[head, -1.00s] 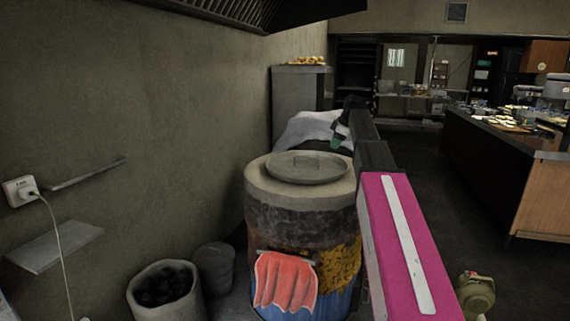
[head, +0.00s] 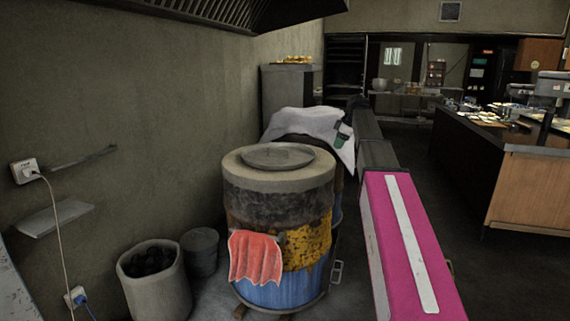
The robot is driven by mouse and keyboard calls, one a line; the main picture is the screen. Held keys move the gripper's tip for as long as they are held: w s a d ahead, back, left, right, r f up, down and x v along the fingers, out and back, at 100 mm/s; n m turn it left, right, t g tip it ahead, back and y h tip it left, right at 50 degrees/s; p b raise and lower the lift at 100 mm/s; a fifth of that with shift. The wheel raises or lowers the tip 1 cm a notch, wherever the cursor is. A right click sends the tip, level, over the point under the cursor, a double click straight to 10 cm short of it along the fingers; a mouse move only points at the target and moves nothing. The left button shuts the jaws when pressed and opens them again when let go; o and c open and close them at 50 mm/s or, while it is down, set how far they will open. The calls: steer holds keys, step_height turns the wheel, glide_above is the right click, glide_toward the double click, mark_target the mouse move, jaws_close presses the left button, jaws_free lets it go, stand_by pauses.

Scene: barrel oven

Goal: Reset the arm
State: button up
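My arm reaches forward on the right side of the head view, with a magenta link with a white strip nearest the camera and dark links beyond it. My gripper (head: 355,102) shows only as a small dark shape at the far end of the arm. Its fingers cannot be made out. The barrel oven (head: 278,205) stands left of my arm, with a round grey lid (head: 277,156) lying flat on its top. A red cloth (head: 255,257) hangs on its front.
A white cloth-like cover (head: 305,125) with a dark green item (head: 342,140) is behind the oven. A charcoal bin (head: 157,290) and a grey bucket (head: 200,252) stand by the left wall. A counter (head: 490,170) is at right, with open floor between it and my arm.

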steer(key=s+a+f+m+g+h, duration=0.1)
steer(key=s+f+m, duration=0.3)
steer(key=s+f, duration=0.7)
steer(key=s+a+f+m+g+h, duration=0.1)
steer(key=s+f+m, duration=0.4)
steer(key=s+f, duration=0.6)
steer(key=s+a+f+m+g+h, duration=0.1)
steer(key=s+f+m, duration=0.4)
steer(key=s+f, duration=0.6)
step_height(320, 180, down, 9)
steer(key=shift+a+r+h, duration=0.1)
steer(key=shift+a+h, duration=0.2)
steer(key=shift+a, duration=0.3)
